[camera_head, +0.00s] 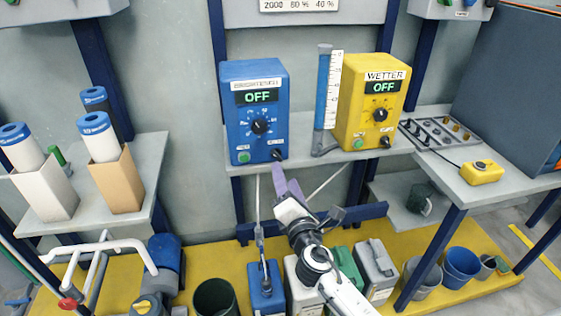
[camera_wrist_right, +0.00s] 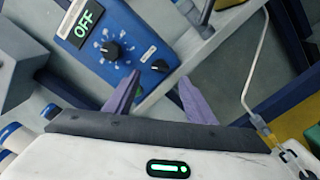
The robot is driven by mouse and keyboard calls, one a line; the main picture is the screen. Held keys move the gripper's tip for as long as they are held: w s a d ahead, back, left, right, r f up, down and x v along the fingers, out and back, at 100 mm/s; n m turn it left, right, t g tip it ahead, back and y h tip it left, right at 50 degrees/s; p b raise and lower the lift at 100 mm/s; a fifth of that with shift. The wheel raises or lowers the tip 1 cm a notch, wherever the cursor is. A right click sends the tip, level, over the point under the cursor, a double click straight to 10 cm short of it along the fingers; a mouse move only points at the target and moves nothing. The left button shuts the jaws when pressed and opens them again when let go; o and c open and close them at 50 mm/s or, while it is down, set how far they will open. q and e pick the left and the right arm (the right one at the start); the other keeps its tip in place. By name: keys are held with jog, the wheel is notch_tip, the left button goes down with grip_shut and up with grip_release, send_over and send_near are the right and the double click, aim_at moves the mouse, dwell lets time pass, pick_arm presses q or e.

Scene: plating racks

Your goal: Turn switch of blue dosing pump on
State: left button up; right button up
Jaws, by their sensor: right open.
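The blue dosing pump (camera_head: 256,112) stands on the middle shelf, and its display reads OFF. A large black dial (camera_head: 261,126) sits mid-front, with a green button at lower left and a small black switch knob (camera_head: 277,154) at lower right. In the right wrist view the pump (camera_wrist_right: 125,30) is tilted, with the switch (camera_wrist_right: 160,66) near the finger tips. My right gripper (camera_head: 288,187) is just below and in front of the switch, its purple fingers open and empty. In the right wrist view the gripper (camera_wrist_right: 160,95) appears apart from the switch. My left gripper is not visible.
The grey shelf edge (camera_head: 330,160) runs under both pumps. Containers (camera_head: 375,270) stand on the yellow floor platform below.

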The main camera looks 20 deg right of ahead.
aim_at(279, 157)
jog(key=x, duration=0.8)
jog(key=shift+b, duration=0.4)
jog(key=shift+c, duration=0.3)
jog(key=shift+a, duration=0.1)
jog(key=c, duration=1)
